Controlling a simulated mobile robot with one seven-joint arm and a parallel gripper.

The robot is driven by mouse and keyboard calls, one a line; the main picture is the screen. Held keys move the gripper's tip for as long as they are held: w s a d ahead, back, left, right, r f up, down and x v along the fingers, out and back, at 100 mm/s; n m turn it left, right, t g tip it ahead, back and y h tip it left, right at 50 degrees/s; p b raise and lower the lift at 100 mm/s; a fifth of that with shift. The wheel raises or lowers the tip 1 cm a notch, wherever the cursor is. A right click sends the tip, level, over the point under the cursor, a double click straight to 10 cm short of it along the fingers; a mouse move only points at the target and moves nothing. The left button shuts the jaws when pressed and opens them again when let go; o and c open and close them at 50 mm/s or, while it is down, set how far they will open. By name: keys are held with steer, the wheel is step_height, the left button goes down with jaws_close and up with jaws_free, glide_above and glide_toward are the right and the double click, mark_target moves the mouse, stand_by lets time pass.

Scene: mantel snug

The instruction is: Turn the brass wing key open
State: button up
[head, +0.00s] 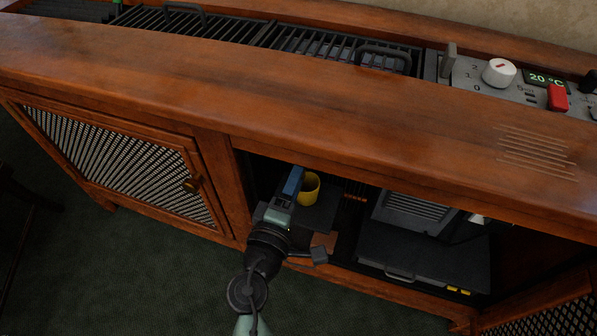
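I cannot make out a brass wing key for certain. My gripper (292,184) reaches into the open cabinet bay, its blue end beside a yellow cup (310,190). From this angle I cannot tell whether its fingers are apart, or whether it touches the cup. Copper-coloured thin parts (355,196) show in the dark behind and to the right of the cup; their shape is too small to read. The gripper and wrist hide part of the bay's left side.
A louvred grey unit (413,211) and a dark flat box (425,263) fill the bay's right side. The left mesh door (120,160) is shut; the right door (545,318) stands open. The wooden top's edge overhangs the bay. A control panel (515,82) sits above right.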

steer(key=o, duration=1.4)
steer(key=p+v, duration=0.2)
steer(key=v, duration=1.1)
